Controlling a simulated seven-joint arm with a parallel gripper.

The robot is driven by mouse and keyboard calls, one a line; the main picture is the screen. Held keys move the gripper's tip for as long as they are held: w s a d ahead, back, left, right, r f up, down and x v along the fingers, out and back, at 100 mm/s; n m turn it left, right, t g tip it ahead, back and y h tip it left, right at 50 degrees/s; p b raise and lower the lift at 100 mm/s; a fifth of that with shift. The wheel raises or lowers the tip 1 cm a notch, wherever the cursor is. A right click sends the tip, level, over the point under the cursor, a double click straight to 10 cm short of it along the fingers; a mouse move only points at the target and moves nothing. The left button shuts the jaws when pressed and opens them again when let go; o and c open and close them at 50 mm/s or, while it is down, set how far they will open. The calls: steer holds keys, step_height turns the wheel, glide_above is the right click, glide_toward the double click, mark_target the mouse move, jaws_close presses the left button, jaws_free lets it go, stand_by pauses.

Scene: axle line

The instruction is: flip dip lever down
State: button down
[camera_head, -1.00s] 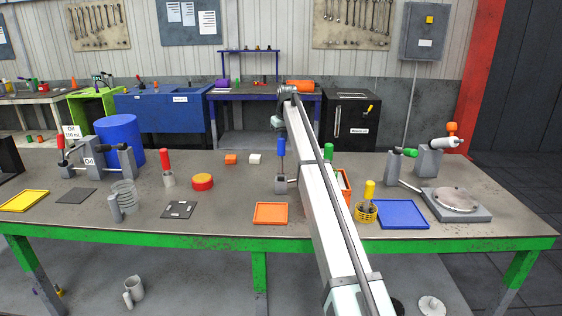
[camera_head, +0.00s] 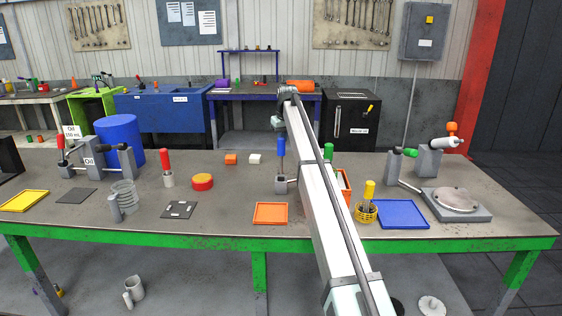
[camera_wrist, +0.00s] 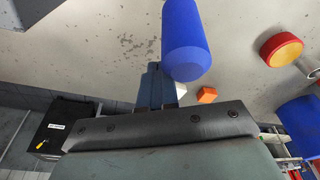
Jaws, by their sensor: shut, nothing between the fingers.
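A lever with a blue handle (camera_head: 281,147) stands upright on a small grey base (camera_head: 282,185) at the middle of the bench. No label on it can be read. Its blue handle (camera_wrist: 186,40) is large and close in the wrist view. My gripper (camera_head: 277,122) is above and a little left of the handle's top in the head view.
My arm crosses the bench just right of the lever and hides part of an orange bin (camera_head: 347,187). An orange tray (camera_head: 270,213) lies in front of the lever. An orange block (camera_head: 231,159) and a white block (camera_head: 255,158) lie behind left. A red round part (camera_head: 203,181) is farther left.

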steer(key=shift+s, duration=0.1)
steer(key=shift+s, duration=1.2)
